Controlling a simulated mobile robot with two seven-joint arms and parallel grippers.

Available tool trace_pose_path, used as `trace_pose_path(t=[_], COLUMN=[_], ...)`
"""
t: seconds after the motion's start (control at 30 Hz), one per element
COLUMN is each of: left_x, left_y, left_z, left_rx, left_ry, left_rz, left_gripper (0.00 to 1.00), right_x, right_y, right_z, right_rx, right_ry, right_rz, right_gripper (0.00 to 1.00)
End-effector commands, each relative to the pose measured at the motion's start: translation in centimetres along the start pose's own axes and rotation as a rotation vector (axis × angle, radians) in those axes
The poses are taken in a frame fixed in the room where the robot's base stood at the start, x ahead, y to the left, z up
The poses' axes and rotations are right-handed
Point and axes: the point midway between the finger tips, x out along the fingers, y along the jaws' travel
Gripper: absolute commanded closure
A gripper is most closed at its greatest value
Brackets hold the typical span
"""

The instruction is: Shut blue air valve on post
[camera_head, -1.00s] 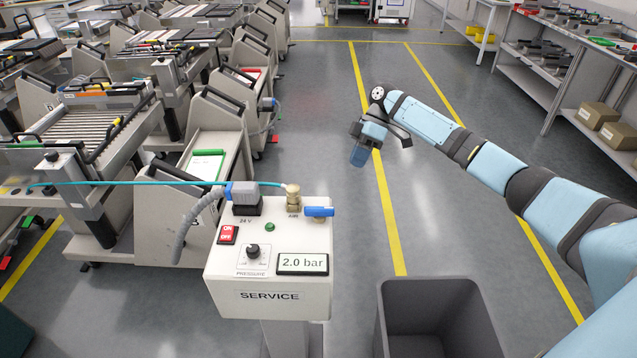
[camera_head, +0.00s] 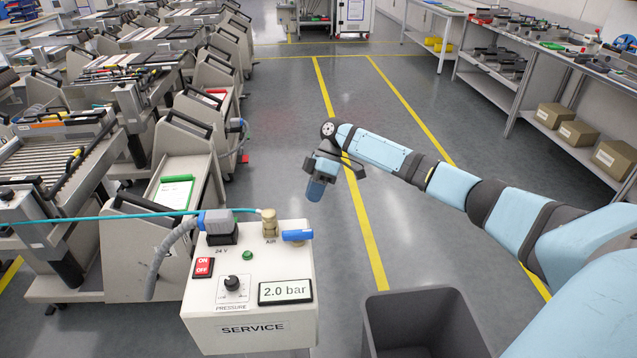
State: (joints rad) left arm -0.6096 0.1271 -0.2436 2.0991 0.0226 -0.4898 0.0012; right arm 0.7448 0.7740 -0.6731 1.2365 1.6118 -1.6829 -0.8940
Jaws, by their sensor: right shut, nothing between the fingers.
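The blue air valve (camera_head: 297,235) is a small lever on top of the white service post (camera_head: 225,305). Its handle points to the right, beside the brass air fitting (camera_head: 269,224). A teal hose (camera_head: 100,219) runs left from the fitting. The display (camera_head: 285,290) reads 2.0 bar. My right gripper (camera_head: 314,190) points down, shut and empty. It appears above and slightly right of the valve in the picture, apart from it. My left gripper is not in view.
A grey plug (camera_head: 217,221) with a thick cable stands left of the fitting. A dark grey open bin (camera_head: 425,300) stands right of the post. Feeder trolleys (camera_head: 180,165) fill the left. Shelves with boxes (camera_head: 578,134) line the right. Floor beyond the post is clear.

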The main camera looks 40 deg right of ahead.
Motion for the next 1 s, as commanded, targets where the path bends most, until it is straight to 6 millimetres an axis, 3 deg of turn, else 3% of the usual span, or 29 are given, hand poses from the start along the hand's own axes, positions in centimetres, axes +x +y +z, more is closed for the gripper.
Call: trace_pose_path(t=[0.2, 0.3, 0.5, 1.0], left_x=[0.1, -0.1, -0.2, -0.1], left_y=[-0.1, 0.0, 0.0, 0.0], left_z=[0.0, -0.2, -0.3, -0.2], left_rx=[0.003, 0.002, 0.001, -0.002], left_ry=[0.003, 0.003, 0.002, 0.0], left_rz=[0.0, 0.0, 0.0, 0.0], left_gripper=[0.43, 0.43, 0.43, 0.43], right_x=[4.7, 5.1, 6.0, 6.2], right_y=[0.0, -1.8, -3.3, -3.5], right_z=[0.1, 0.1, 0.1, -0.2], right_rx=[0.001, -0.001, 0.001, 0.003], right_ry=[-0.002, -0.002, -0.002, 0.001], right_rz=[-0.003, 0.0, 0.0, 0.001], right_gripper=[1.0, 1.0, 1.0, 1.0])
